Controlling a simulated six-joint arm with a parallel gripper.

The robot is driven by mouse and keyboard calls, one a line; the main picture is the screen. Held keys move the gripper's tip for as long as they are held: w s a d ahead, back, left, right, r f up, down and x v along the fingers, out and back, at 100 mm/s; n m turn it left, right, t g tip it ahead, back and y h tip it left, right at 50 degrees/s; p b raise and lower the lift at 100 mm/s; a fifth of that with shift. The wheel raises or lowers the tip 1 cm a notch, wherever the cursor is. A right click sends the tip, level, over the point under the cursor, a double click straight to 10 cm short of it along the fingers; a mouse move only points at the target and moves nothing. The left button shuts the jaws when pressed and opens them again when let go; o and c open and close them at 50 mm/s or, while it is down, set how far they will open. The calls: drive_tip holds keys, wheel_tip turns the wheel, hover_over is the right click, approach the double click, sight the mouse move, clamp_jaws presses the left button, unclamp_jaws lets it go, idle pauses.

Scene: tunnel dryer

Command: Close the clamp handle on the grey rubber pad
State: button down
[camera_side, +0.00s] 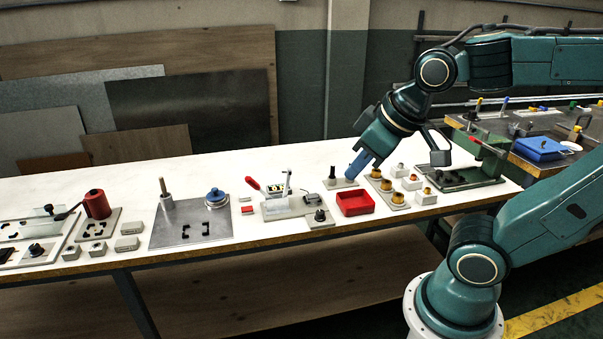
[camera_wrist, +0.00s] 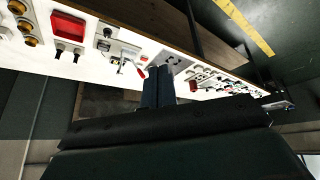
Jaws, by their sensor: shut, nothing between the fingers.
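A clamp with a red handle (camera_side: 252,183) stands on a light grey base (camera_side: 276,208) near the middle of the bench. The handle slants up to the left, away from the base. In the wrist view the red handle (camera_wrist: 142,73) shows just left of my fingers. I cannot make out the grey rubber pad for certain at this size. My gripper (camera_side: 358,165) has blue fingers, shut and empty. It is to the right of the clamp, above the back of the bench, apart from the handle. It also shows in the wrist view (camera_wrist: 158,85).
A red tray (camera_side: 355,203) lies right of the clamp. A dark peg on a plate (camera_side: 340,183) is close to my fingers. Brass-coloured parts (camera_side: 386,185) stand to the right. A steel plate (camera_side: 190,228) with a blue-lidded pot (camera_side: 215,195) lies left.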

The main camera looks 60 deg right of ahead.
sight(260, 190)
drive_tip(key=w+d+f+n+t+h, duration=0.1)
drive_tip(key=w+d+f+n+h, duration=0.3)
drive_tip(key=w, duration=0.7)
drive_tip(key=w+d+f+n+t+h, duration=0.1)
drive_tip(key=w+d+f+n+h, duration=0.15)
drive_tip(key=w+d+f, duration=0.65)
drive_tip(key=w+a+f+n+t+y, duration=0.1)
drive_tip(key=w+a+f+n+t, duration=0.4)
drive_tip(key=w+f+n, duration=0.4)
drive_tip(key=shift+w+a+f+n+t+y, duration=0.35)
drive_tip(key=shift+a+f+n, duration=0.6)
drive_tip(key=shift+n, duration=1.6)
drive_tip(key=shift+d+f, duration=0.25)
drive_tip(key=shift+d, duration=0.05)
drive_tip(key=shift+x, duration=5)
drive_tip(key=shift+s+d+r, duration=0.5)
drive_tip(key=shift+d+r, duration=0.1)
drive_tip(key=shift+d, duration=0.05)
drive_tip(key=shift+s+d+r, duration=0.45)
drive_tip(key=shift+d+r, duration=0.15)
drive_tip(key=shift+d, duration=0.1)
